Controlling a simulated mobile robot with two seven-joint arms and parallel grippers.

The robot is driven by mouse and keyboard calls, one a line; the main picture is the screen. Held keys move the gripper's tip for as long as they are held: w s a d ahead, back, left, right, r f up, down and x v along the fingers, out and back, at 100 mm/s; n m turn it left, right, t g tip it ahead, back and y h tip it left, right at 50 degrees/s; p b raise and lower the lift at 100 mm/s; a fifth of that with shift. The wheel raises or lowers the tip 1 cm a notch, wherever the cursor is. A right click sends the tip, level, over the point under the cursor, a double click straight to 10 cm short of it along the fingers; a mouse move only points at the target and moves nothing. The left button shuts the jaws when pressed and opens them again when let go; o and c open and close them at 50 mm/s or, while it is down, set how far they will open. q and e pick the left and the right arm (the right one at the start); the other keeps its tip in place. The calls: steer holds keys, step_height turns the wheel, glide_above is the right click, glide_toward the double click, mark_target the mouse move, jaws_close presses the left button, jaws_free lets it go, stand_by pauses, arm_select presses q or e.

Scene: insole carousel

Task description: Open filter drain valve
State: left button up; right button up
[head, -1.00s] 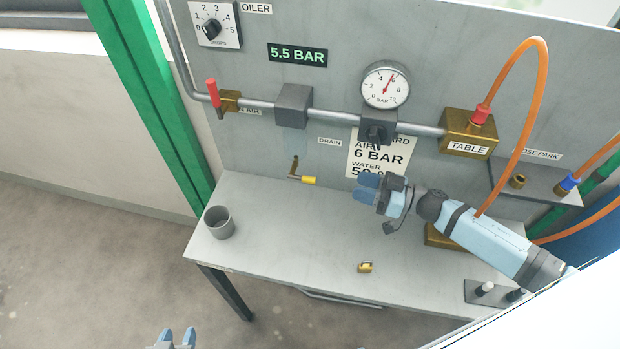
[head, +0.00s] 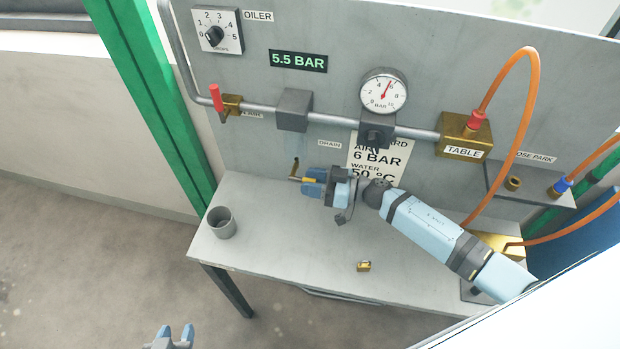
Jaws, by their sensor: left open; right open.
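The drain valve (head: 295,167) is a small brass fitting with a yellow-tipped lever, low on the grey panel beside the DRAIN label (head: 329,144). The lever points right and is now partly hidden by my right gripper (head: 308,183). My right gripper's blue fingers are open and at the lever's yellow end; I cannot tell whether they touch it. My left gripper (head: 172,338) is open and empty at the bottom edge, away from the bench.
A grey cup (head: 221,222) stands at the bench's left end. A small brass piece (head: 364,266) lies near the front edge of the bench (head: 290,250). An orange hose (head: 535,100) arches at right. The pressure gauge (head: 383,92) and red-handled valve (head: 217,98) are above.

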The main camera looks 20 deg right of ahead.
steer(key=shift+w+a, duration=0.15)
steer(key=shift+a, duration=0.1)
jaws_close()
steer(key=shift+f+b, duration=0.2)
steer(key=shift+b, duration=0.1)
steer(key=f+t+y+b, duration=0.1)
steer(key=y+b, duration=0.1)
steer(key=b, duration=0.2)
steer(key=f+t+y+b, duration=0.1)
steer(key=y+b, duration=0.1)
steer(key=b, duration=0.3)
steer(key=shift+w+a+f+t, duration=0.1)
steer(key=shift+a+f+t, duration=0.1)
steer(key=shift+t, duration=0.2)
steer(key=shift+r+y+b, duration=0.25)
steer(key=shift+y+b, duration=0.05)
steer(key=shift+b, duration=0.3)
